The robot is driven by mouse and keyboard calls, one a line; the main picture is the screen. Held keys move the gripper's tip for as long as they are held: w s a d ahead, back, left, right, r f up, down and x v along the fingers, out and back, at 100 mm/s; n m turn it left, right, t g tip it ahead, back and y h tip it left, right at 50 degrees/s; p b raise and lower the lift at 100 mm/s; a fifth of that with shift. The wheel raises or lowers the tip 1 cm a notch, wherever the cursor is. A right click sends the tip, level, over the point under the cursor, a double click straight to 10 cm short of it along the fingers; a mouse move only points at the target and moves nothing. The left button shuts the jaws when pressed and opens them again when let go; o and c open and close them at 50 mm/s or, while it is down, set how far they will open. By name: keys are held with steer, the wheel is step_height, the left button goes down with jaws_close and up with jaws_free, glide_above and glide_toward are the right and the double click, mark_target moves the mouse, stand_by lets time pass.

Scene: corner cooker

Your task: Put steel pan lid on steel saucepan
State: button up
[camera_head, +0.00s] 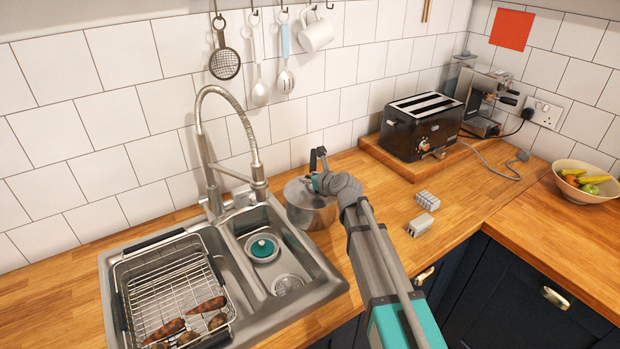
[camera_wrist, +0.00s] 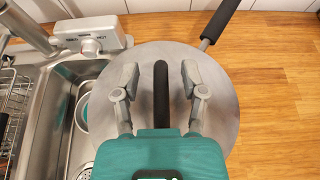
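The steel saucepan (camera_head: 312,218) stands on the wooden worktop just right of the sink. Its dark handle (camera_wrist: 221,20) points away toward the back wall. The round steel pan lid (camera_wrist: 217,100) covers the saucepan's top; it also shows in the head view (camera_head: 293,190) and looks level there. The lid's black bar grip (camera_wrist: 161,90) stands between the fingers of my gripper (camera_wrist: 161,82), with a visible gap on each side. My gripper is open over the lid. In the head view my gripper (camera_head: 322,182) hides part of the lid.
Two small blocks (camera_head: 421,225) lie right of my arm. A toaster (camera_head: 420,125) stands behind; bare worktop lies right of the saucepan.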

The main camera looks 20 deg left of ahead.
steer(key=shift+r, duration=0.1)
steer(key=shift+r+p, duration=0.6)
steer(key=shift+p, duration=0.1)
steer(key=p+v, duration=0.4)
steer(key=v, duration=0.8)
steer(key=shift+d+f, duration=0.1)
steer(key=shift+f, duration=0.05)
